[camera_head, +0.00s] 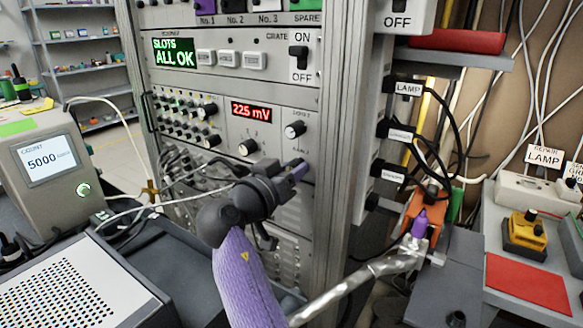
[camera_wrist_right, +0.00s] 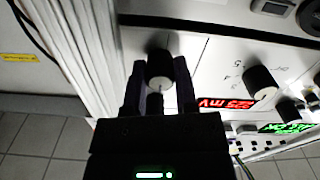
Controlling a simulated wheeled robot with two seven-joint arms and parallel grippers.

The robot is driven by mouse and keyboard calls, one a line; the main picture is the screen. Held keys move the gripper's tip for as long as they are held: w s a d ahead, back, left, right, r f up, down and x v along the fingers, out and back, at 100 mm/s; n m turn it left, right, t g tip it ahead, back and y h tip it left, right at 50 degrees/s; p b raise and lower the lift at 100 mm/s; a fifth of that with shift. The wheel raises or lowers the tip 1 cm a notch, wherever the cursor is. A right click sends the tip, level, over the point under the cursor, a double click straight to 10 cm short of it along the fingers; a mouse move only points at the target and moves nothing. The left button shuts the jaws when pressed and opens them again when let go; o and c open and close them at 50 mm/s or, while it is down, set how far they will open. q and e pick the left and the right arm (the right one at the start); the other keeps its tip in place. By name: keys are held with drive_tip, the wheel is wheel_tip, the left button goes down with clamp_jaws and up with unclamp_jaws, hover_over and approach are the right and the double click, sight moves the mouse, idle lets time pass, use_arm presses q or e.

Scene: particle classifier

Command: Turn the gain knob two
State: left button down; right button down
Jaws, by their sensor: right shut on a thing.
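My right gripper (camera_head: 298,170) reaches up to the front panel of the rack (camera_head: 281,90) from below. In the right wrist view its two fingers stand on either side of a dark knob (camera_wrist_right: 160,70) with a pale end and are shut on it. That knob is hidden behind the gripper in the head view, below a small label too blurred to read surely. Another knob (camera_head: 295,129) sits just above the gripper. My left gripper is not in view.
A further knob (camera_head: 247,147) is left of the gripper, close to my wrist. Cables (camera_head: 190,185) hang at the lower left of the rack. The rack post (camera_head: 341,130) stands to the right. A count box (camera_head: 48,165) reads 5000.

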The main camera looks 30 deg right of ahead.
drive_tip(key=shift+r+n+p, duration=0.15)
drive_tip(key=shift+n+p, duration=0.4)
drive_tip(key=shift+n, duration=0.15)
drive_tip(key=n+p, duration=0.2)
drive_tip(key=shift+n, duration=0.3)
drive_tip(key=n+p, duration=0.5)
drive_tip(key=n, duration=0.1)
drive_tip(key=n+p, duration=0.1)
drive_tip(key=n, duration=0.1)
drive_tip(key=shift+n+p, duration=0.35)
drive_tip(key=shift+n, duration=0.05)
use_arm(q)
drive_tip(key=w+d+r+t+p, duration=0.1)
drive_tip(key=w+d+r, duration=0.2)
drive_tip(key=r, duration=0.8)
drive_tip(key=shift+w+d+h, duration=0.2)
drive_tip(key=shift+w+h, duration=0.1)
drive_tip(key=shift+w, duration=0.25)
use_arm(e)
drive_tip(key=shift+n, duration=1.2)
use_arm(q)
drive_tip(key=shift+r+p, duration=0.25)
drive_tip(key=shift+p, duration=0.1)
use_arm(e)
drive_tip(key=shift+n, duration=0.3)
drive_tip(key=c, duration=0.7)
unclamp_jaws()
drive_tip(key=shift+o, duration=0.2)
